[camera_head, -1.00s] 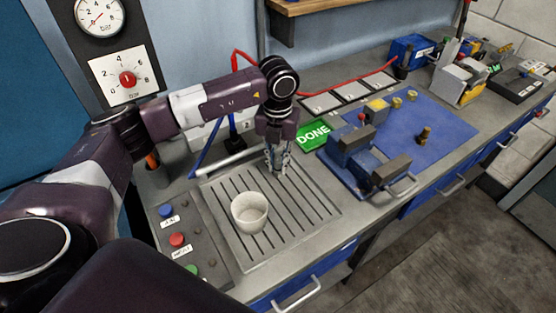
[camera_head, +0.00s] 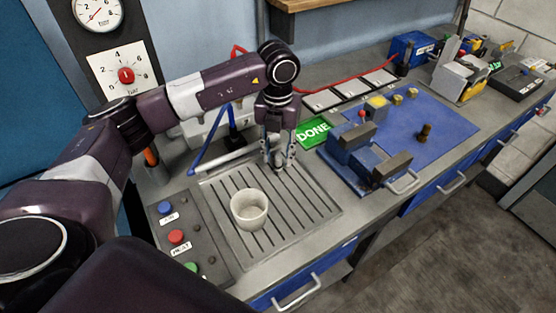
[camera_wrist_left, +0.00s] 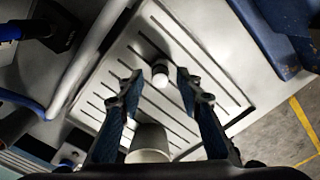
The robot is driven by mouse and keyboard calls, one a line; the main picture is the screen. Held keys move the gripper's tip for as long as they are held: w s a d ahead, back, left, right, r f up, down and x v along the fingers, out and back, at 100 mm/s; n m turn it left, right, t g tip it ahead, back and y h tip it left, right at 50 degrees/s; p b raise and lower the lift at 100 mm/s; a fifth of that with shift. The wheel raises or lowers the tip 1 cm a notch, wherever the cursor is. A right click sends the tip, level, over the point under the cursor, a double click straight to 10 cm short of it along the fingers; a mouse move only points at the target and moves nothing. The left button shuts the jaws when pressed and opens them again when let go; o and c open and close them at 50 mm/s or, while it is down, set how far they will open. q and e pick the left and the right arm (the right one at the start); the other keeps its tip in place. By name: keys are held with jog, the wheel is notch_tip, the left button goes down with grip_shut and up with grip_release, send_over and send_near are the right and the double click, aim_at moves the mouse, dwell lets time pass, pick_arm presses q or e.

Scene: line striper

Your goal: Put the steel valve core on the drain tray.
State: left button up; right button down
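The steel valve core (camera_wrist_left: 160,74), a short pale cylinder, shows in the left wrist view between and beyond my fingertips, apart from both. It appears to stand on the slotted drain tray (camera_head: 222,196), near the tray's back right end. In the head view my fingers largely hide it. My left gripper (camera_head: 278,160) is open above that end of the tray. Its two spread fingers also show in the left wrist view (camera_wrist_left: 160,84). My right gripper is out of view.
A white cup (camera_head: 249,210) stands on the tray's front part. A button panel (camera_head: 185,238) lies left of it. A blue vise-like fixture (camera_head: 352,165) stands to the right, by a blue mat (camera_head: 440,120). A green DONE sign (camera_head: 313,132) lies behind.

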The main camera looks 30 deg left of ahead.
aim_at(278, 157)
pick_arm(q)
notch_tip(278, 157, up, 10)
jog(key=b, duration=0.2)
jog(key=shift+f, duration=0.15)
dwell(0.4)
